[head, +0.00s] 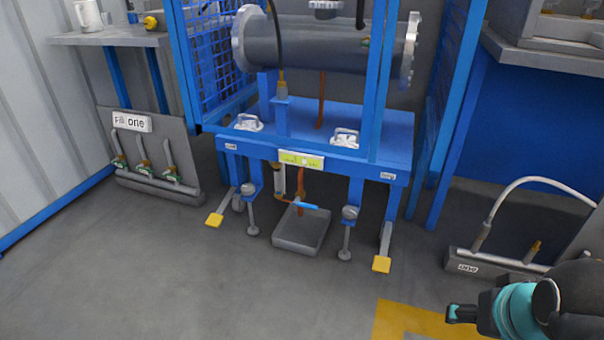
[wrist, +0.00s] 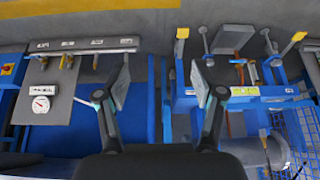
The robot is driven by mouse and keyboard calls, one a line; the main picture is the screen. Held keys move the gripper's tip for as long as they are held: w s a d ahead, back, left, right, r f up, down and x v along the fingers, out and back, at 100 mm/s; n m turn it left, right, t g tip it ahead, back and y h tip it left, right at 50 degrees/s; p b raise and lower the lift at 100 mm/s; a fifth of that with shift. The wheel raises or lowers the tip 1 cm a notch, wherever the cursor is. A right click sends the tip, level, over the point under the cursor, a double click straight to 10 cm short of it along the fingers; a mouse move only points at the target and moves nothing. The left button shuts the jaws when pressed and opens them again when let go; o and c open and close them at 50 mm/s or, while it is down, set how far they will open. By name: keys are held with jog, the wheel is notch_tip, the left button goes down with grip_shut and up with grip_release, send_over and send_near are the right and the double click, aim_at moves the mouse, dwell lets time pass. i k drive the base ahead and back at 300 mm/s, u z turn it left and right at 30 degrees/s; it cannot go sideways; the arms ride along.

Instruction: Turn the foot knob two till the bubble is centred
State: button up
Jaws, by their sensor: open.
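A blue stand carries a level vial (head: 301,160) with a yellow-green face on its front beam; the bubble is too small to place surely. Below the beam are two grey foot knobs, the left one (head: 248,189) and the right one (head: 350,212), each above a foot. The small label (head: 388,176) near the right knob seems to read two. The wrist view is upside down and shows the right knob (wrist: 209,62) and the vial (wrist: 245,91). My gripper (wrist: 160,80) is open and empty, apart from the stand.
A grey tray (head: 300,232) lies under the stand between the knobs. Yellow foot pads (head: 381,264) stick out in front. A valve panel (head: 150,178) stands left, and a low box with a hose (head: 490,266) right. The floor in front is clear.

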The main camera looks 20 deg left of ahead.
aim_at(349, 213)
jog(key=k, duration=0.5)
jog(key=z, duration=1.1)
jog(key=i, duration=1.05)
jog(key=u, duration=1.6)
jog(key=i, duration=0.5)
jog(key=u, duration=0.1)
